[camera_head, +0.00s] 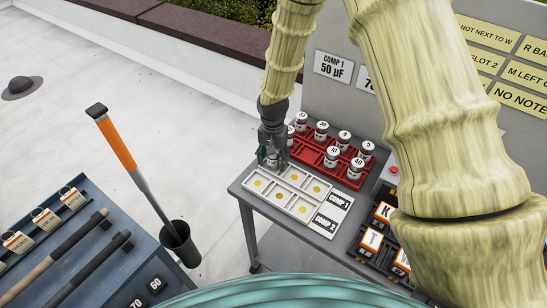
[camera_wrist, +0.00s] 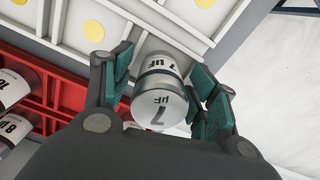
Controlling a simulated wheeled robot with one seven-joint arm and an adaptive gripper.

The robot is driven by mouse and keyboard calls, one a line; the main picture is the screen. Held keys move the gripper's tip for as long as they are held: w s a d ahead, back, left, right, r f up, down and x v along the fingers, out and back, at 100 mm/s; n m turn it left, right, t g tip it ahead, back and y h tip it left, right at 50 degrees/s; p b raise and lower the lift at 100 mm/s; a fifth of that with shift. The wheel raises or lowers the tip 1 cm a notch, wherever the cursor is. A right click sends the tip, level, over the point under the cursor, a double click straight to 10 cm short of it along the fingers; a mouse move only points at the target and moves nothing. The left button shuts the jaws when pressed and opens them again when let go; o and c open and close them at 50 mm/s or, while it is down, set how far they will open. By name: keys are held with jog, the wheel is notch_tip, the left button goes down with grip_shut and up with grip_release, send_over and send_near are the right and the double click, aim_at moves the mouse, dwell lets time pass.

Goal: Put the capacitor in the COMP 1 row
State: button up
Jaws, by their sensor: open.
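My gripper (camera_head: 271,156) is open, pointing down over the far-left end of the white tray (camera_head: 325,222) in the head view. In the wrist view a silver and white capacitor marked 7 µF (camera_wrist: 160,92) is between the open fingers (camera_wrist: 162,88). It appears to be at the end compartment of the COMP 1 row, the row beside the red rack; whether its base rests on the tray floor is hidden. The COMP 1 label (camera_head: 340,201) is at the tray's right end, above the COMP 2 label (camera_head: 326,223). Other visible compartments show bare yellow discs.
The red rack (camera_head: 310,150) behind the tray holds several capacitors, including 30 (camera_head: 332,157) and 40 (camera_head: 356,167). A sign (camera_head: 333,68) reads COMP 1 50 µF. Orange-labelled blocks (camera_head: 372,240) lie right of the tray. A tool bench (camera_head: 125,270) and orange-handled tool (camera_head: 117,145) are left.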

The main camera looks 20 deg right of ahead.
jog(key=shift+r+b, duration=1.9)
jog(key=shift+r, duration=4.25)
